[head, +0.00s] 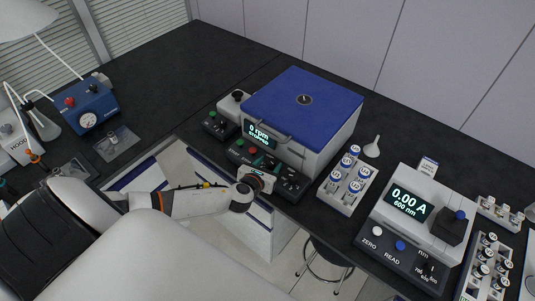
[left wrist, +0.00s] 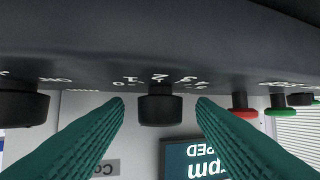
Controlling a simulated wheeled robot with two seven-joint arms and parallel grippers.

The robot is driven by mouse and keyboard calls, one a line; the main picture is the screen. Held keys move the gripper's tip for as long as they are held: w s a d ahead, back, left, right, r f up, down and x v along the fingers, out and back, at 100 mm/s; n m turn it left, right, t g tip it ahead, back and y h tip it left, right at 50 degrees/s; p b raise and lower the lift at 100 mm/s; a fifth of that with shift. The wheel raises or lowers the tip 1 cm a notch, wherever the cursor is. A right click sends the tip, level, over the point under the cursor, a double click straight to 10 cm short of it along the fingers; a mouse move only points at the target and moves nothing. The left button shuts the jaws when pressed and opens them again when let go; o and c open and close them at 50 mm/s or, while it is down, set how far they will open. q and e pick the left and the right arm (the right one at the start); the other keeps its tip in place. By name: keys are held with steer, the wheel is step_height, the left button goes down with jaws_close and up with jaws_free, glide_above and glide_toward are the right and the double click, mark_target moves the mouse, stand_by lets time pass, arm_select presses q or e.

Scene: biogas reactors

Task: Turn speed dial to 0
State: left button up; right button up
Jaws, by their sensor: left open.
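The black dial (left wrist: 160,106) shows in the left wrist view on a dark panel, with upside-down numbers including 1, 2 and 3 around it. Its pointer cannot be made out. My left gripper's green fingers are open on either side of it, with a gap visible at each side; whether they reach fully around it I cannot tell. In the head view my left gripper (head: 258,181) is at the front panel of the blue-lidded centrifuge (head: 302,102) and hides part of it. The centrifuge display (head: 262,136) reads 0 rpm. My right gripper is not in view.
Another black knob (left wrist: 22,108), a red button (left wrist: 242,107) and a green button (left wrist: 281,112) flank the dial. Right of the centrifuge stand a vial rack (head: 347,183) and a photometer (head: 413,220) reading 0.00 A.

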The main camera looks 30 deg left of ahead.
arm_select(q)
steer(key=b+v, duration=0.1)
steer(key=v, duration=1.1)
steer(key=shift+f, duration=0.1)
steer(key=s+a+f+n+g+b, duration=0.25)
steer(key=f+n, duration=0.25)
steer(key=f, duration=0.5)
steer(key=s+a+f+n+g+b, duration=0.15)
steer(key=s+f+n, duration=0.35)
steer(key=f, duration=0.6)
steer(key=s+a+f+n+g+b, duration=0.1)
steer(key=s+f+n+g, duration=0.15)
steer(key=f+n, duration=0.55)
steer(key=s+d+f+n+g+b, duration=0.1)
steer(key=s+d+f+n+g, duration=0.1)
steer(key=s+d+f+n, duration=0.2)
steer(key=s+d+f+n+g+h+b, duration=0.1)
steer(key=s+d+f+n, duration=0.2)
steer(key=s+f+n, duration=0.2)
steer(key=s+d+f+n+g+h+b, duration=0.1)
steer(key=s+d+f+n, duration=0.3)
steer(key=s+f, duration=0.6)
steer(key=s+g, duration=0.1)
steer(key=s, duration=0.2)
steer(key=shift+s+d+n+g, duration=0.3)
steer(key=shift+s+d+g, duration=0.05)
